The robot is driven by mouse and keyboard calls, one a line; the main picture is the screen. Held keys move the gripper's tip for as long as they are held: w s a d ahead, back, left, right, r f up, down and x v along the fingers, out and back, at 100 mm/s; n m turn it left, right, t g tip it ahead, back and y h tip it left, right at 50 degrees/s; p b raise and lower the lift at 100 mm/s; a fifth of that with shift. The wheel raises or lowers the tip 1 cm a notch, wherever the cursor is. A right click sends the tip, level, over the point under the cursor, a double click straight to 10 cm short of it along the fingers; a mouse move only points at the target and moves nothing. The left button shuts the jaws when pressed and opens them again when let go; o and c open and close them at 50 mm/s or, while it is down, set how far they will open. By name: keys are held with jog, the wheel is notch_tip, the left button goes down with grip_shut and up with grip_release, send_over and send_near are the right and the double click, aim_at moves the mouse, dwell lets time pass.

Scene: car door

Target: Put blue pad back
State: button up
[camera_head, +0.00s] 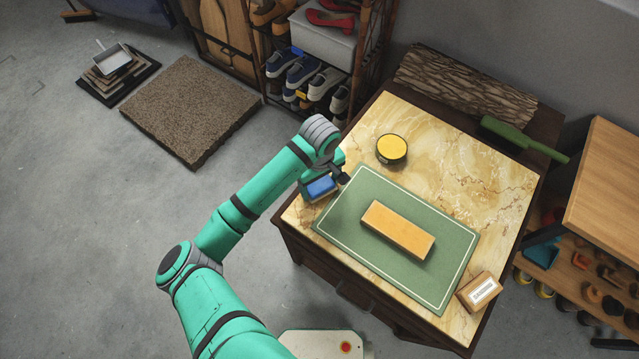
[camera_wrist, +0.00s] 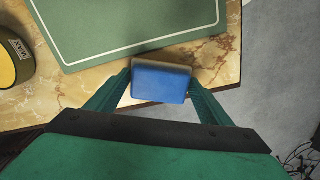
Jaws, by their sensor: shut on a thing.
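The blue pad (camera_head: 320,187) is at the left edge of the marble-topped table (camera_head: 455,150), beside the left corner of the green mat (camera_head: 340,225). My gripper (camera_wrist: 162,80) is shut on the blue pad (camera_wrist: 162,85), with one finger on each side of it. In the wrist view the pad sits at the table's edge, close to the mat's border but apart from it. I cannot tell whether the pad rests on the table or is held just above it. An orange-tan block (camera_head: 398,230) lies on the middle of the mat.
A round yellow-topped wax tin (camera_head: 391,149) stands behind the mat. A small labelled box (camera_head: 480,291) is at the table's right front corner. A green brush-like tool (camera_head: 520,138) lies at the back right. A shoe rack (camera_head: 310,60) stands behind the table's left side.

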jog(key=shift+w+f, duration=0.1)
jog(key=shift+f, duration=0.05)
jog(key=o, duration=0.9)
jog(key=shift+c, duration=0.2)
jog(key=shift+o, duration=0.3)
